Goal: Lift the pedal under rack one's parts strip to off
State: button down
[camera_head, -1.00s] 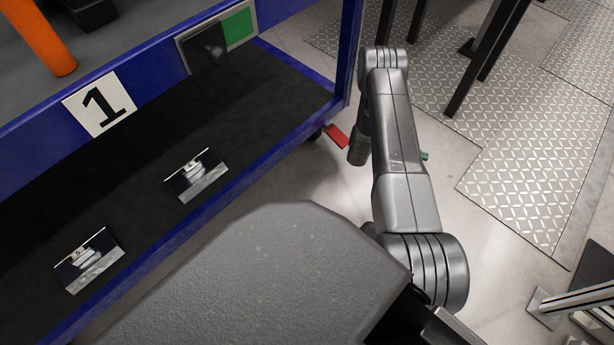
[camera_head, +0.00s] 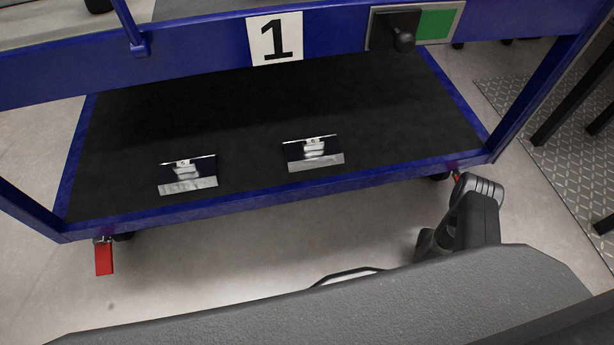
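Rack one is a blue-framed rack with a white "1" sign (camera_head: 275,39) on its upper beam and a black lower shelf (camera_head: 270,105). A red pedal (camera_head: 104,257) sticks out at the caster under the shelf's front left corner. A second red pedal (camera_head: 457,177) shows only in part by the caster under the front right corner, beside my arm. I cannot tell for sure which one belongs to the parts strip, nor how either is set. My arm (camera_head: 474,215) stands at the right, in front of the rack. My gripper's fingers are not visible.
Two metal plates, left (camera_head: 187,175) and right (camera_head: 313,153), lie on the shelf. A black knob (camera_head: 403,40) sits on a panel with a green patch (camera_head: 437,23). Bare floor (camera_head: 260,245) lies before the rack. Dark legs and tread plate are at the right.

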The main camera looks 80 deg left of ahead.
aim_at(102, 255)
jog(key=u, duration=4.25)
jog(key=i+j, duration=0.7)
